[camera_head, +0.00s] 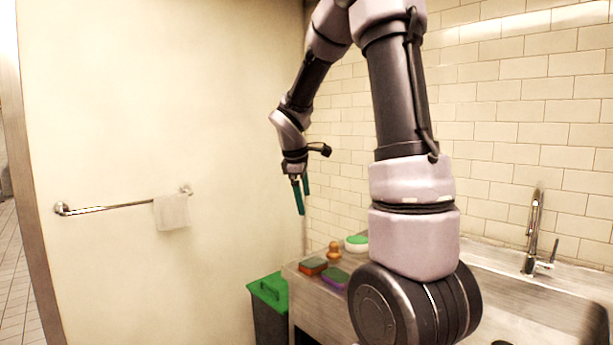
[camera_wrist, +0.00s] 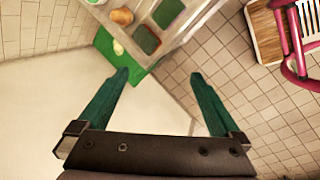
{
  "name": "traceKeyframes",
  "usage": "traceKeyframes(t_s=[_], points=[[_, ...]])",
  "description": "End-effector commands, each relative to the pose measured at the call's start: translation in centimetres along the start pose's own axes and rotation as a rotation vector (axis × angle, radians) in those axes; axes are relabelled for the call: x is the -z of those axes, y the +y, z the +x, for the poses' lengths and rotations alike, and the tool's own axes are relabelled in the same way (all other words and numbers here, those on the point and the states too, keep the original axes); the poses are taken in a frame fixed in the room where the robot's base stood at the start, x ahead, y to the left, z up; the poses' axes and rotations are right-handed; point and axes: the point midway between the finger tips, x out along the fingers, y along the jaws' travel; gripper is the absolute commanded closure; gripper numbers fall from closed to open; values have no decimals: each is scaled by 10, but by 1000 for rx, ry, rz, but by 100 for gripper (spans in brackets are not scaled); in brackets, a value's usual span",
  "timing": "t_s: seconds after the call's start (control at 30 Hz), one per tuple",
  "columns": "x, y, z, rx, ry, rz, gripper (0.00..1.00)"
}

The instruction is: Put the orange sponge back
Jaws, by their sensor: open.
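The orange sponge (camera_head: 313,266), with a green top, lies on the left end of the metal counter (camera_head: 312,287) in the head view. A purple sponge (camera_head: 335,278) with a green top lies just to its right. My gripper (camera_head: 301,196) is open and empty, in the air above the counter's left end and well clear of the sponges. In the wrist view, a green-topped sponge with a reddish edge (camera_wrist: 147,40) shows beyond the open fingers (camera_wrist: 158,75); it looks like the orange one. Nothing is between the fingers.
A brown-orange object (camera_head: 333,251) and a green-and-white round item (camera_head: 356,243) stand behind the sponges. A green-lidded bin (camera_head: 268,290) is left of the counter. A towel (camera_head: 172,211) hangs on a wall rail. A faucet (camera_head: 533,235) and sink are at right.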

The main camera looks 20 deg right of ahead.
Motion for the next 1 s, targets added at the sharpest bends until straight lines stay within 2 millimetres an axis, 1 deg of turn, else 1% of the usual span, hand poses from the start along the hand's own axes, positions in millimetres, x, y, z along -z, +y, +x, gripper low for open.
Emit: traceKeyframes(t_s=[0.03,0.1,0.17,0.2,0.27,0.3,0.43,0.5,0.6,0.7,0.8,1.0], points=[[-9,-11,-26,-3,43,121,0],[-19,-29,-54,10,97,292,0],[-27,-45,-76,27,145,437,0],[-32,-56,-90,42,178,531,0],[-39,-74,-110,67,228,670,0],[-43,-87,-122,89,261,762,0],[-55,-127,-154,172,364,1036,0],[-60,-146,-167,220,410,1156,0],[-64,-166,-179,280,459,1287,0],[-67,-179,-186,322,486,1366,0],[-67,-184,-188,343,498,1401,0],[-67,-185,-188,346,498,1407,0]])
